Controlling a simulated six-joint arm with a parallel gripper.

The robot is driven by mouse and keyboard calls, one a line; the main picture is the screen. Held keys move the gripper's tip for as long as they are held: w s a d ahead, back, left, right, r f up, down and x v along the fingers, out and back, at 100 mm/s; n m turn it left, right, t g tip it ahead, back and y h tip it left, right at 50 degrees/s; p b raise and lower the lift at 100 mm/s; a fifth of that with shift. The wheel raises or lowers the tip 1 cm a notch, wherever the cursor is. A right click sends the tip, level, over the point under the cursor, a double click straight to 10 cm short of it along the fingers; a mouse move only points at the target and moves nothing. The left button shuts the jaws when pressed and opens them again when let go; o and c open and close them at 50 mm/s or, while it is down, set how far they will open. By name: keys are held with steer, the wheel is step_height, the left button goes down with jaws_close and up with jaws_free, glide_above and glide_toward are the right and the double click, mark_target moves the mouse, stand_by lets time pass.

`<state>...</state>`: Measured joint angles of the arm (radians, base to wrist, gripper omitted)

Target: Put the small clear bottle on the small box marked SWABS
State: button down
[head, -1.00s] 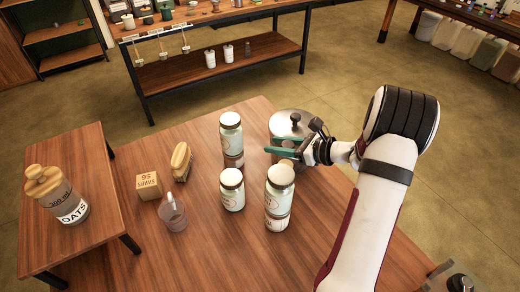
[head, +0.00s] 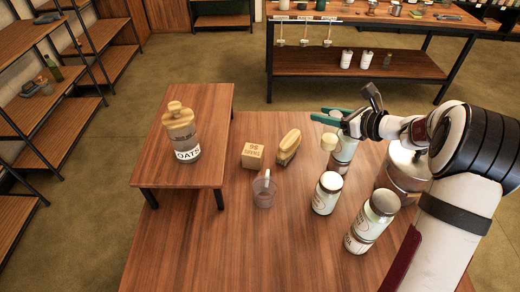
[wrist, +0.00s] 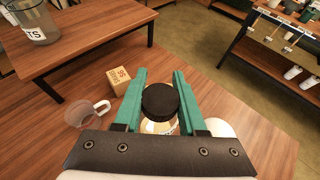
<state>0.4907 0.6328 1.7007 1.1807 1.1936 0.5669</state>
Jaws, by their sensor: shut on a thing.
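My gripper (head: 326,116) has two teal fingers, shut on a small bottle. In the wrist view the bottle's round black top (wrist: 160,101) sits between the fingers. In the head view a pale rounded part (head: 328,142) hangs below them, in front of the back jar. It appears clear of the table. Its clear sides cannot be made out. The SWABS box (head: 252,155), a small tan cube with dark print, stands on the table left of the gripper. Its top looks bare. It also shows ahead of the fingers, slightly left, in the wrist view (wrist: 127,74).
A tan brush (head: 288,147) stands just right of the box and a clear mug (head: 264,190) in front. Lidded jars (head: 327,193) and a metal pot (head: 405,168) stand to the right. An OATS jar (head: 182,135) is on the raised side table (head: 215,108).

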steer(key=w+a+r+y, duration=0.1)
steer(key=w+a+r, duration=0.15)
steer(key=a, duration=0.85)
steer(key=shift+n+g, duration=0.3)
steer(key=shift+n, duration=0.1)
steer(key=w+a+f, duration=0.1)
steer(key=a+f, duration=0.2)
steer(key=w+a+f, duration=0.1)
steer(key=a+f, duration=0.2)
steer(key=f, duration=0.1)
steer(key=w+a+f, duration=0.2)
steer(key=a+f, duration=0.1)
steer(key=f, duration=0.1)
steer(key=shift+w+a, duration=0.1)
steer(key=shift+a, duration=0.3)
steer(key=shift+f, duration=0.2)
steer(key=shift+c, duration=2.4)
jaws_free()
steer(key=shift+r, duration=0.15)
